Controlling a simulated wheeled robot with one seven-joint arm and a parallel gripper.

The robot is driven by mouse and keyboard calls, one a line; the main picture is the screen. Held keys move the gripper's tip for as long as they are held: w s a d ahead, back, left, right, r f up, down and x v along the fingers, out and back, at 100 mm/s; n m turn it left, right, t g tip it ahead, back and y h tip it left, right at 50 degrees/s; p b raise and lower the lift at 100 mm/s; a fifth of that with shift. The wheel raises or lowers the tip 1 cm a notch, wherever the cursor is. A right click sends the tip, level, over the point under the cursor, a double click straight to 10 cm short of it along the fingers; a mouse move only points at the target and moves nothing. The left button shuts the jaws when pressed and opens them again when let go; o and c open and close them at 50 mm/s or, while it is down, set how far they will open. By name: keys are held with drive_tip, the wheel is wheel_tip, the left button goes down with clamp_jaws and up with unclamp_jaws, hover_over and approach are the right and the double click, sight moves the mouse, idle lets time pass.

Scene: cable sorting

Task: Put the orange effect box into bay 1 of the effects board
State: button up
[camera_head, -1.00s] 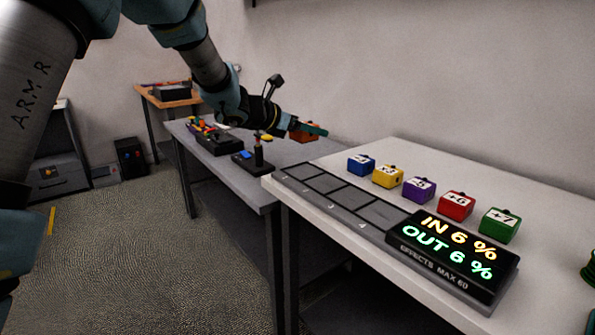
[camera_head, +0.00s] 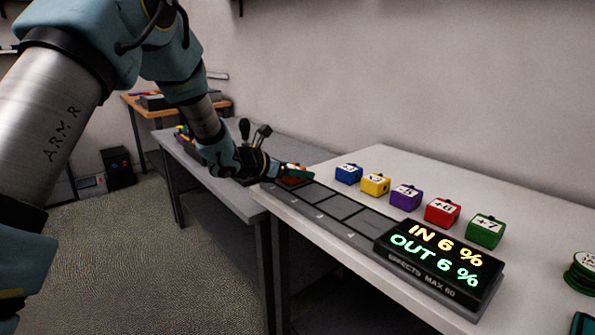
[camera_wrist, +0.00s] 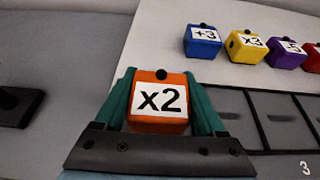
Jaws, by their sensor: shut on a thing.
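My gripper (camera_head: 297,171) is shut on the orange effect box (camera_wrist: 160,121), labelled x2, which sits upright between the green fingers in the wrist view. In the head view the orange box (camera_head: 292,182) is over the far left end of the effects board (camera_head: 331,226), around bay 1. The gripper and box hide most of that bay, and I cannot tell whether the box touches the board. The other visible bays are empty. The board's display (camera_head: 440,255) reads IN 6 % and OUT 6 %.
Blue (camera_head: 348,173), yellow (camera_head: 375,184), purple (camera_head: 406,197), red (camera_head: 442,212) and green (camera_head: 486,231) boxes stand in a row behind the board on the white table (camera_head: 540,220). A grey table (camera_head: 200,165) adjoins at the left. A green spool (camera_head: 582,272) is at the right edge.

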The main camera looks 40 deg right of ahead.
drive_tip(key=shift+f, duration=0.15)
drive_tip(key=o, duration=1.5)
drive_tip(key=shift+r, duration=0.25)
drive_tip(key=b+v, duration=0.1)
drive_tip(key=v, duration=1.1)
drive_tip(key=shift+b, duration=0.4)
